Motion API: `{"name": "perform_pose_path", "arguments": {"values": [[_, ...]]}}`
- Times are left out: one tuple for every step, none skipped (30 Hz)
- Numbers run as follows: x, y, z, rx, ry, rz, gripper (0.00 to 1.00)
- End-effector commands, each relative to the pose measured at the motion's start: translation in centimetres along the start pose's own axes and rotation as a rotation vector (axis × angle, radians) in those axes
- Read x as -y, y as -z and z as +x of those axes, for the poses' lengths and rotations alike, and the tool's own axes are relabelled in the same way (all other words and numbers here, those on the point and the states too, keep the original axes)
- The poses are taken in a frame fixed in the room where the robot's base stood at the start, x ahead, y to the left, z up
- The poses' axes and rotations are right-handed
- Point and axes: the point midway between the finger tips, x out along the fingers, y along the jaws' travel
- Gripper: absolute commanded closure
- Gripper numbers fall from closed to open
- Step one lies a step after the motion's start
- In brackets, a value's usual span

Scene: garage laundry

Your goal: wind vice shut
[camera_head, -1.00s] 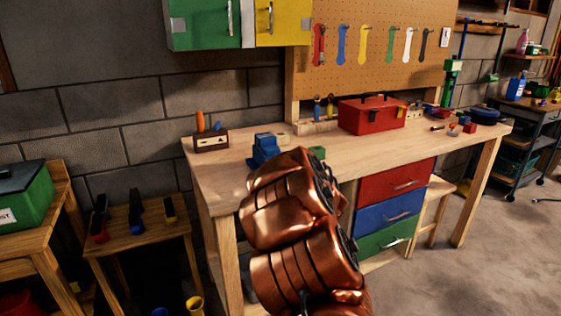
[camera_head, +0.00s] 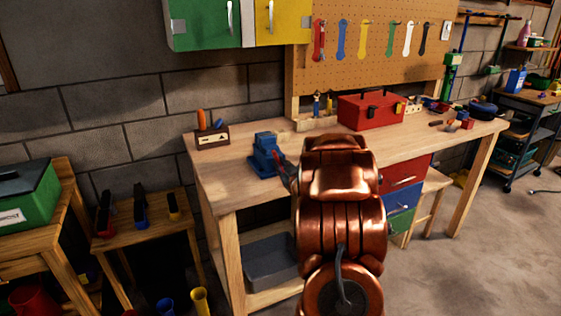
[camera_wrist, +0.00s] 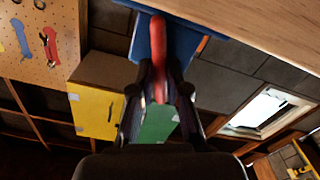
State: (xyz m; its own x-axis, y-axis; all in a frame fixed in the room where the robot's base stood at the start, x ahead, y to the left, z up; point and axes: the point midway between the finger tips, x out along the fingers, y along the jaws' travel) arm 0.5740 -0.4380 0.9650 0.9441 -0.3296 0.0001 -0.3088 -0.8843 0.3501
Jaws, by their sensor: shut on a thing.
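The blue vice (camera_head: 265,158) stands at the front edge of the wooden workbench (camera_head: 228,180), left of my copper arm. In the wrist view its blue body (camera_wrist: 185,45) lies just beyond my fingers. The vice's red handle (camera_wrist: 158,40) runs between the two dark fingers of my gripper (camera_wrist: 158,80), which is shut on it. In the head view my gripper (camera_head: 288,177) is a small dark and red patch beside the vice, mostly hidden by my arm. The gap between the vice jaws cannot be made out.
A red toolbox (camera_head: 370,111) stands at the back of the bench, and a small tool block (camera_head: 211,137) at its left end. A grey bin (camera_head: 270,262) is under the bench. A low wooden stool (camera_head: 150,219) stands to the left.

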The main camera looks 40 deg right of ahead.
Motion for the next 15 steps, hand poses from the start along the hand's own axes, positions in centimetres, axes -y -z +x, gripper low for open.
{"name": "perform_pose_path", "arguments": {"values": [[0.18,-0.19,-0.08,0.009,0.005,0.049,1.00],[0.17,-0.20,-0.08,0.009,0.005,0.079,1.00],[0.12,-0.19,-0.08,0.009,0.003,0.117,1.00],[0.14,-0.20,-0.08,0.010,0.004,0.144,1.00],[0.15,-0.20,-0.08,0.010,0.005,0.173,1.00],[0.09,-0.18,-0.09,0.009,0.003,0.210,1.00],[0.06,-0.17,-0.09,0.009,0.002,0.239,1.00],[0.07,-0.16,-0.09,0.009,0.003,0.265,1.00],[0.07,-0.14,-0.09,0.008,0.003,0.301,1.00],[0.02,-0.12,-0.08,0.007,0.002,0.328,1.00],[0.02,-0.11,-0.08,0.006,0.002,0.353,1.00],[0.06,-0.09,-0.07,0.006,0.003,0.386,1.00],[0.05,-0.08,-0.07,0.005,0.003,0.410,1.00],[0.02,-0.07,-0.06,0.005,0.002,0.434,1.00],[0.01,-0.08,-0.06,0.004,0.002,0.463,1.00]]}}
